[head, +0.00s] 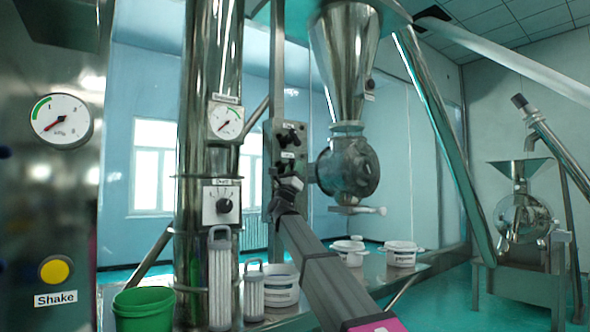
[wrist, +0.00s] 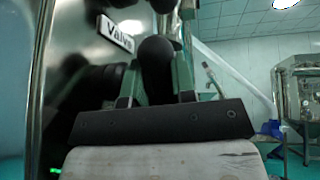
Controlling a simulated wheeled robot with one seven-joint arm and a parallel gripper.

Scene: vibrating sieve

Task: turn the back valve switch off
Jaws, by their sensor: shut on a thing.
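A steel control panel (head: 268,158) with several black switches (head: 291,137) and small labels stands in the middle of the head view. My gripper (head: 289,187) is at the panel's lower part and hides the switch there. In the wrist view, the two fingers of my gripper (wrist: 156,82) stand on either side of a black, round-ended valve switch (wrist: 157,62) and are shut on it. A white label reading "Valve" (wrist: 115,33) is just above and left of it. The switch's exact turn angle cannot be told.
A steel hopper (head: 345,60) with a round valve body (head: 349,167) stands right of the panel. White tubs (head: 401,253) and a green bucket (head: 145,308) stand low around the bench. A large steel pipe (head: 208,110) rises to the left.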

